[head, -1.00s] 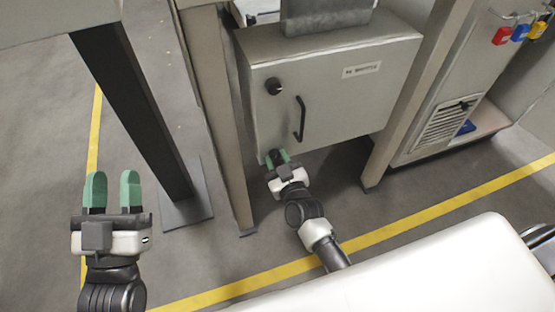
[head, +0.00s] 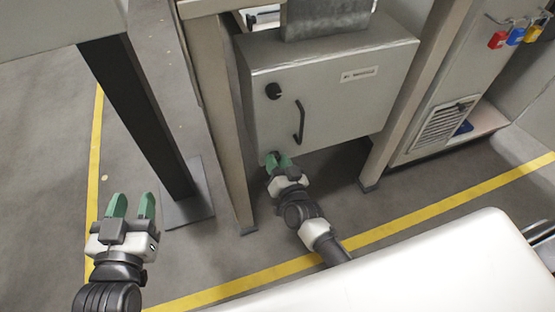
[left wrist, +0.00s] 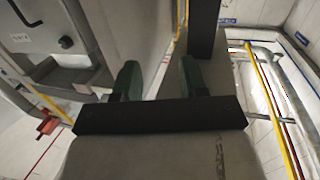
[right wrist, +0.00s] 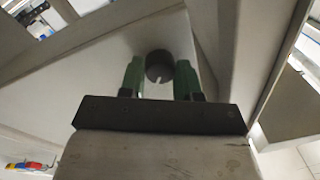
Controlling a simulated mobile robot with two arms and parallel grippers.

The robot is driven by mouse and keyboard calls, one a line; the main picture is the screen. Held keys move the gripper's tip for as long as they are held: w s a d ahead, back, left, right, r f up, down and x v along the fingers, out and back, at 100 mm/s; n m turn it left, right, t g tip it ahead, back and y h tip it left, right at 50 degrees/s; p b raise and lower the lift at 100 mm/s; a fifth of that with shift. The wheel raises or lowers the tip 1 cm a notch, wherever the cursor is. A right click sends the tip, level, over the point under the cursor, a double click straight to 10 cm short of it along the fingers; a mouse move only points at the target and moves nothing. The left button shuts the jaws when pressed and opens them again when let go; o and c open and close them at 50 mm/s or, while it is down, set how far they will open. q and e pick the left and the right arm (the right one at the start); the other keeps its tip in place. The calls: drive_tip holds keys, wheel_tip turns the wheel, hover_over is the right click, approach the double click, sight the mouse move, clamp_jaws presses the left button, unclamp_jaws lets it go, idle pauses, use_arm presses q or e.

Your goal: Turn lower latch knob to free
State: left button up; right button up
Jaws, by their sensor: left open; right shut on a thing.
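The grey cabinet (head: 345,95) has an upper black knob (head: 273,91) and a black bar handle (head: 299,122) on its front. The lower latch knob (right wrist: 159,66) is a dark round knob with a pale slot mark, between my right gripper's green fingers in the right wrist view. In the head view my right gripper (head: 278,160) is at the cabinet's lower left corner, shut on that knob, which its fingers largely hide. My left gripper (head: 132,206) is open and empty, over the floor at the left, away from the cabinet.
A beige post (head: 222,130) stands just left of the cabinet and another (head: 405,105) at its right. A dark table leg (head: 135,110) stands near my left gripper. Colored padlocks (head: 515,37) hang at the upper right.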

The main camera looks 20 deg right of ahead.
use_arm(q)
drive_tip(key=shift+w+d+r+t, duration=0.1)
drive_tip(key=shift+r+t, duration=0.2)
drive_tip(key=shift+r, duration=0.2)
use_arm(e)
drive_tip(key=shift+m+h, duration=0.3)
drive_tip(key=shift+m, duration=5.3)
drive_tip(key=o, duration=0.9)
use_arm(q)
drive_tip(key=shift+f, duration=0.25)
use_arm(e)
drive_tip(key=shift+o, duration=0.2)
drive_tip(key=shift+s, duration=0.1)
